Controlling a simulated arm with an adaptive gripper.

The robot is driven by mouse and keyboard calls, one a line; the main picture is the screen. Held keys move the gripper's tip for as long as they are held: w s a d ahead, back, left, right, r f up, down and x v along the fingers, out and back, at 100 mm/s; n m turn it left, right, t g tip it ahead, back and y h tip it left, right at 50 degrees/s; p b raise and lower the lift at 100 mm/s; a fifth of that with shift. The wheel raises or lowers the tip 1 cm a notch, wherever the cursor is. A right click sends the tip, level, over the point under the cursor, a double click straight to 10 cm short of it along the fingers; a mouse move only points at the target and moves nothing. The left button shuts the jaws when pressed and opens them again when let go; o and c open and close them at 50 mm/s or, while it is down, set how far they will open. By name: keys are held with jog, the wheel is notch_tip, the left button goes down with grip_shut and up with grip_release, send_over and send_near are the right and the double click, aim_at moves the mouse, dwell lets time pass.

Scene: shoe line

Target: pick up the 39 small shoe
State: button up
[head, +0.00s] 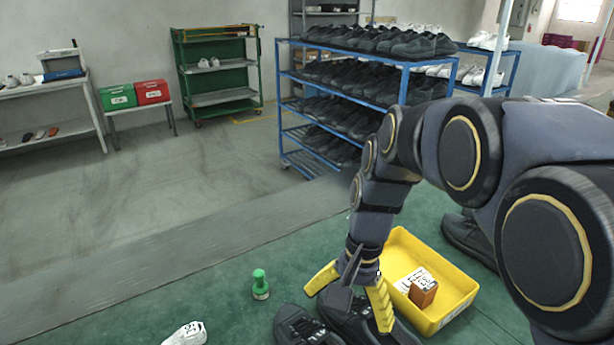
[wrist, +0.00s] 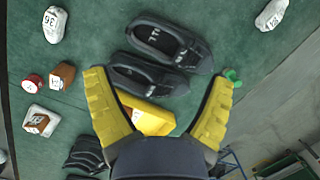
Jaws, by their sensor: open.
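A small white shoe (head: 185,333) with a dark printed label lies on the green surface at the bottom left of the head view. It appears to be the white shoe (wrist: 271,14) at the upper right of the wrist view; its digits are too small to read surely. Another small white shoe (wrist: 54,22), with a label that looks like 36, lies at the upper left of the wrist view. My gripper (head: 352,297) is open and empty, with its yellow fingers spread above a pair of dark shoes (head: 303,327). Both white shoes are apart from the fingers.
A yellow tray (head: 458,312) holds a brown block (head: 423,293) and a white labelled item. A red round item (wrist: 33,83) and more blocks lie left in the wrist view. A blue rack (head: 405,75) stands behind.

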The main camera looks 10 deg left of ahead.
jog(key=w+a+f+m, duration=0.2)
jog(key=w+a+f, duration=0.4)
jog(key=a, duration=0.4)
jog(key=m+g+y, duration=0.1)
jog(key=m+y, duration=0.1)
jog(key=m, duration=0.2)
send_over(184, 332)
jog(key=w+d, duration=0.2)
jog(key=f, duration=1.6)
jog(key=shift+s+f, duration=0.1)
jog(key=shift+s, duration=0.15)
jog(key=shift+s+a+f, duration=0.15)
jog(key=shift+a+f, duration=0.15)
jog(key=x, duration=0.7)
jog(key=shift+s+a+f, duration=0.1)
jog(key=shift+f, duration=0.1)
jog(key=c, duration=1.2)
